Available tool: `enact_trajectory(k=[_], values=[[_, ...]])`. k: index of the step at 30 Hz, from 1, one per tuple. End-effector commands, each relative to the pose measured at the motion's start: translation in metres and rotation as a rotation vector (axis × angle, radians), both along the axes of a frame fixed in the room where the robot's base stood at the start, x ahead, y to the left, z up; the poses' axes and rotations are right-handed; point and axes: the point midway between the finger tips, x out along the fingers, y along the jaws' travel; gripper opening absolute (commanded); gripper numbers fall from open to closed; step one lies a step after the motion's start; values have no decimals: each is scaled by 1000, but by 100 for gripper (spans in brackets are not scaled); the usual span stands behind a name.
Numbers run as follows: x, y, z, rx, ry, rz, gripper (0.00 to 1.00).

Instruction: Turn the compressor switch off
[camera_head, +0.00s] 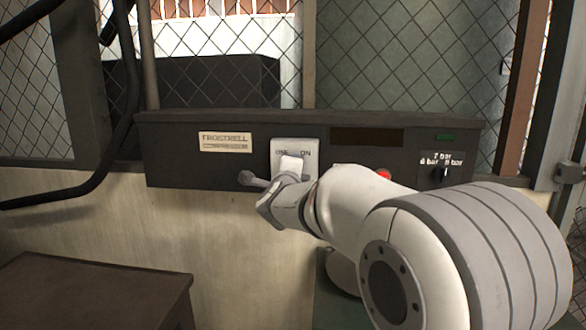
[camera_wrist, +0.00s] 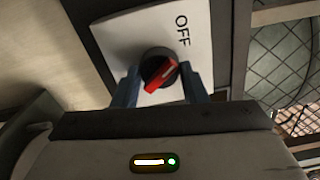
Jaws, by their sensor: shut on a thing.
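The compressor switch is a round black knob (camera_wrist: 152,66) with a red bar across it, on a white plate (camera_wrist: 205,45). In the wrist view the bar is slanted, and its white-marked end points up and right, toward the side of the OFF label (camera_wrist: 182,30). My gripper (camera_wrist: 161,72) has one finger on each side of the knob and is shut on it. In the head view the plate (camera_head: 311,146) shows OFF at left and ON at right. There my gripper (camera_head: 286,172) covers the knob. The ON label is hidden in the wrist view.
The plate sits on a dark panel box (camera_head: 210,170) with a FROSTRELL label (camera_head: 225,141). A red button (camera_head: 383,175) and a pressure selector (camera_head: 445,172) are to the right, partly behind my arm. A dark table (camera_head: 90,290) stands at lower left. Wire mesh is behind.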

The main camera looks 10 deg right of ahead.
Motion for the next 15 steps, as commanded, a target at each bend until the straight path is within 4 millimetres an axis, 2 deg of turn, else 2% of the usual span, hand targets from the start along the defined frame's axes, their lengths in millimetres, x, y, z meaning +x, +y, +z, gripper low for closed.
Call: enact_trajectory(k=[6,15], values=[[0,0,0,-100,34,1,16],[0,0,0,-159,52,1,16]])
